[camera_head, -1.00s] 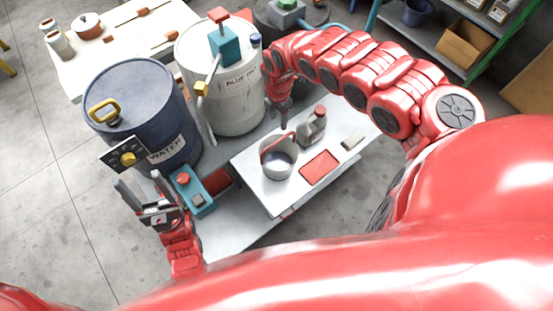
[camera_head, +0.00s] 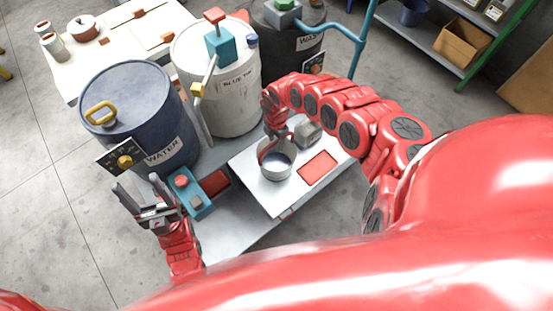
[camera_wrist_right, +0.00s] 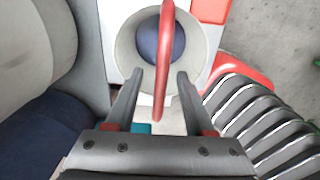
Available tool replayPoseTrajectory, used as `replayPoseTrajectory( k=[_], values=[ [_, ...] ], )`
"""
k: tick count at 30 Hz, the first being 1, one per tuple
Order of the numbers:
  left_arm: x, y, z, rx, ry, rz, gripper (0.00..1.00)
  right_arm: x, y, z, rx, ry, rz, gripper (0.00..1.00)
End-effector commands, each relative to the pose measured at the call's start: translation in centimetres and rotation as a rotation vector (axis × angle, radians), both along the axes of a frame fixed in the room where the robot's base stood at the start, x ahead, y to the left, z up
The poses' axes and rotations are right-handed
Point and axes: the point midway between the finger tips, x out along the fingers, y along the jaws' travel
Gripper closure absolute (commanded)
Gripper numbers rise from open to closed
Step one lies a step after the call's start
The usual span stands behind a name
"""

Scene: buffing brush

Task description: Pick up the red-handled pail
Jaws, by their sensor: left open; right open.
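The pail (camera_head: 277,172) is a small light-grey bucket with a dark inside and a raised red handle (camera_head: 263,150). It stands upright on the white board. My right gripper (camera_head: 276,139) is just above and behind it, pointing down. In the right wrist view the pail (camera_wrist_right: 199,50) lies beyond the open fingers (camera_wrist_right: 160,75), and the red handle (camera_wrist_right: 163,88) runs lengthwise through the gap between them. Neither finger visibly touches the handle. My left gripper (camera_head: 137,188) is open and empty, left of the teal control box.
A grey container (camera_head: 308,134), partly hidden by my right arm, and a red tray (camera_head: 317,168) are close right of the pail. The blue WATER drum (camera_head: 140,95) and white drum (camera_head: 225,100) stand behind. The teal box (camera_head: 191,191) is left.

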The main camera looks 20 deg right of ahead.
Motion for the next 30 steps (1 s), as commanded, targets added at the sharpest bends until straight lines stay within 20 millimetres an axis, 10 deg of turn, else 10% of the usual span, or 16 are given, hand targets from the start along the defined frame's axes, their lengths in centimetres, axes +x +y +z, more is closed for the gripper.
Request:
replayPoseTrajectory(
  k=[8,18,30],
  values=[
    [0.0,0.0,0.01,0.0,0.0,0.0,0.32,-0.09,-0.07,-0.35,-0.002,0.002,-0.001,0.46],
    [-0.01,0.0,0.02,0.0,0.0,0.0,0.32,-0.07,-0.07,-0.31,0.0,0.001,-0.001,1.0],
    [0.0,0.0,0.02,0.0,0.0,0.0,0.32,-0.05,-0.06,-0.3,0.0,0.001,-0.001,1.0]
  ],
)
